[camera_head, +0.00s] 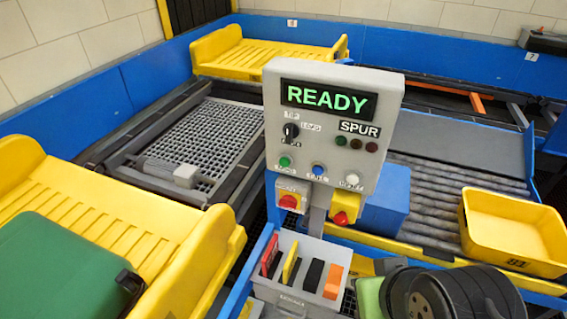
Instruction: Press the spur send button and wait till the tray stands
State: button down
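A grey control panel (330,125) stands in the middle, its lit display (328,101) reading READY in green. Along its lower edge are a green button (285,161), a blue button (318,169) and a white button (351,179); their small labels are too blurred to read surely. Three dim lamps (356,144) sit under the SPUR label, and a black selector knob (291,130) is at the left. A yellow tray (115,235) carrying a green case is at the left, and another yellow tray (265,57) is at the back. My gripper is not seen.
A yellow tub (513,230) sits on rollers at the right. Red-on-yellow switches (345,205) hang below the panel, above a grey bin (300,285) of coloured cards. A dark ridged round body (450,295) fills the lower right. A blue wall runs behind.

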aim_at(285, 162)
jog(key=l+u, duration=0.1)
jog(key=u, duration=0.35)
jog(key=l+u, duration=0.1)
jog(key=u, duration=0.75)
jog(key=l+u, duration=0.15)
jog(key=u, duration=0.3)
jog(key=k+u, duration=0.1)
jog(key=u, duration=0.35)
jog(key=l+u, duration=0.1)
jog(key=u, duration=0.3)
jog(key=k+u, duration=0.1)
jog(key=u, duration=0.35)
